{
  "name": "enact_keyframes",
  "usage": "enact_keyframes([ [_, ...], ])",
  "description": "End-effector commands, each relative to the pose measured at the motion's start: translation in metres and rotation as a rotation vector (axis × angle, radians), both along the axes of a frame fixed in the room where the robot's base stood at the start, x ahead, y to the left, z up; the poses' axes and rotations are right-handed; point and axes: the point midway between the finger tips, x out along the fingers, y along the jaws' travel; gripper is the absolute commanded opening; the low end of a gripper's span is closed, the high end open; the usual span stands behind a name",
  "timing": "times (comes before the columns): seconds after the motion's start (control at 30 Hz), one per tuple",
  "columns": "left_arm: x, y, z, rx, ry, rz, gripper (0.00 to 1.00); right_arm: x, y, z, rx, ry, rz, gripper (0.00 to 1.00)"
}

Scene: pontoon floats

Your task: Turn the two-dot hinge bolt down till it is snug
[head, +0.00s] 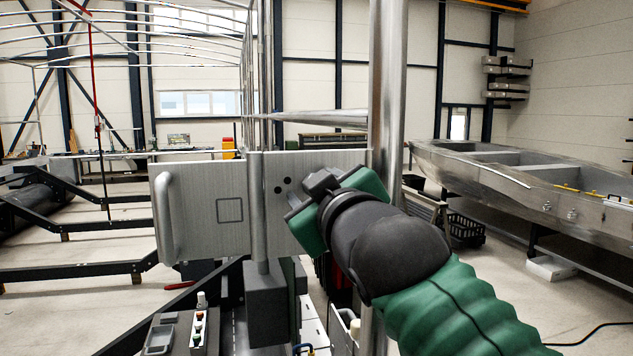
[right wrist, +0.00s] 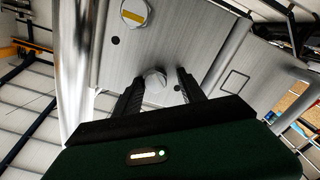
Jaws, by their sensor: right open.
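The grey hinged panel (head: 205,195) stands upright, with a handle at its left edge and a square outline on its face. Two black dots (head: 282,186) show on it, just left of my right gripper (head: 303,197), which hides the bolt there in the head view. In the right wrist view, a pale bolt head (right wrist: 154,79) lies between the fingertips of my open right gripper (right wrist: 160,84). One dark dot shows beside it, near a finger. Whether the fingers reach around the head or stop short of it, I cannot tell. My left gripper is not in view.
Another bolt head (right wrist: 134,13) with a yellow stripe sits on the panel with a single dot near it. A vertical post (head: 261,205) crosses in front of the panel, and a thick metal pole (head: 386,85) stands at its right. A metal boat (head: 540,185) lies at right.

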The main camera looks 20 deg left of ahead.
Motion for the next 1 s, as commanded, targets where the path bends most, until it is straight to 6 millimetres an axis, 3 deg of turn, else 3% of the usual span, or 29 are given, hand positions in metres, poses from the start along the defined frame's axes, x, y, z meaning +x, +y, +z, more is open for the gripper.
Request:
enact_keyframes([
  [0.03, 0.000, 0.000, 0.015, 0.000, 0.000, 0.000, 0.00, 0.001, -0.002, 0.008, -0.106, -0.070, -0.002, 0.47],
  [0.2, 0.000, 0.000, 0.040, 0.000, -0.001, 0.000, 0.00, 0.000, -0.001, 0.010, -0.524, -0.353, 0.000, 0.47],
  [0.37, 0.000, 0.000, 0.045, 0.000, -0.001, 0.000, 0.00, 0.000, -0.001, 0.004, -0.709, -0.480, 0.000, 0.47],
  [0.43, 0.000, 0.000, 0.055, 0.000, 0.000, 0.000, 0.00, 0.001, -0.001, 0.007, -0.826, -0.558, 0.002, 0.47],
  [0.6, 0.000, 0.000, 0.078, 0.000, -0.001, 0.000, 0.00, 0.000, -0.001, 0.007, -1.357, -0.918, 0.004, 0.47],
  [0.83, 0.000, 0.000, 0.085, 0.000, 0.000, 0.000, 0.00, 0.000, -0.001, 0.004, -1.693, -1.147, 0.004, 0.47],
  [1.0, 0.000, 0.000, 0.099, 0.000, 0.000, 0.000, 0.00, 0.000, -0.001, 0.005, -2.204, -1.493, 0.006, 0.47],
])
